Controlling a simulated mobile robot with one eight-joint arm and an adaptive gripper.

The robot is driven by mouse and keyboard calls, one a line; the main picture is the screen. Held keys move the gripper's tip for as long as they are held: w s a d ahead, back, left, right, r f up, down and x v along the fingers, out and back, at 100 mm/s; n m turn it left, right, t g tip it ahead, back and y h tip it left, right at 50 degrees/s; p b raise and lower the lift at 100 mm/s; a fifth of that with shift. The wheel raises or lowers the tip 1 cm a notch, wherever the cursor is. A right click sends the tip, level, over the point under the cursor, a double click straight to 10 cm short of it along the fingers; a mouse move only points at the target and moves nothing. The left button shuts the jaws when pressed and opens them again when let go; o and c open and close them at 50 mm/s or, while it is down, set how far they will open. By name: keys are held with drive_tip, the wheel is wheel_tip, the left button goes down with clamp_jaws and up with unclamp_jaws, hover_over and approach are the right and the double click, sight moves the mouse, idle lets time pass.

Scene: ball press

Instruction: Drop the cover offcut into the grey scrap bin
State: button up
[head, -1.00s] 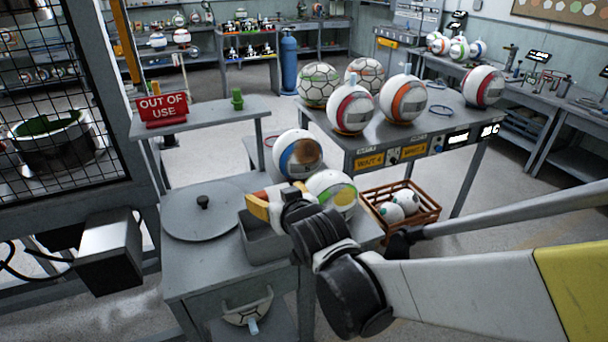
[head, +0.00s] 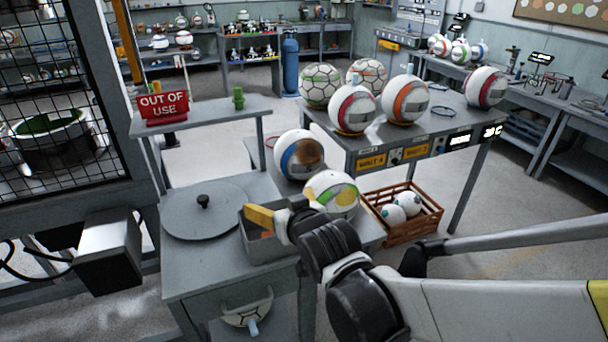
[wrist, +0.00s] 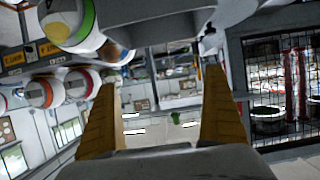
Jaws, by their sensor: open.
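The grey scrap bin (head: 258,249) is an open box on the grey bench, left of the ball with yellow patches. My gripper (head: 258,217) is at the bin's rim in the head view, its yellow finger seen side-on. In the wrist view my gripper (wrist: 160,95) is open, its two yellow fingers wide apart with nothing between them. A small orange-red patch (head: 267,234) shows inside the bin. I cannot tell whether it is the cover offcut, which I cannot pick out elsewhere.
A round grey lid (head: 200,215) with a black knob lies left of the bin. The yellow-patched ball (head: 345,200) is close to my wrist on the right. A brown crate (head: 415,228) with white balls stands right of the bench. A red sign (head: 163,106) reads OUT OF USE.

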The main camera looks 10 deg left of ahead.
drive_tip(key=v, duration=0.9)
drive_tip(key=shift+s, duration=0.15)
drive_tip(key=shift+d, duration=0.2)
drive_tip(key=s+d+f+m+g+h, duration=0.1)
drive_tip(key=s+d+f+m+h, duration=0.1)
drive_tip(key=d, duration=0.7)
drive_tip(key=s+d+f+m+g+h, duration=0.2)
drive_tip(key=s+d, duration=0.2)
drive_tip(key=d, duration=0.5)
drive_tip(key=s+d+f+m+g+h, duration=0.1)
drive_tip(key=s+d+f+m+h, duration=0.1)
drive_tip(key=d, duration=0.8)
drive_tip(key=shift+s+h, duration=0.5)
drive_tip(key=shift+s, duration=0.4)
drive_tip(key=shift+d, duration=0.15)
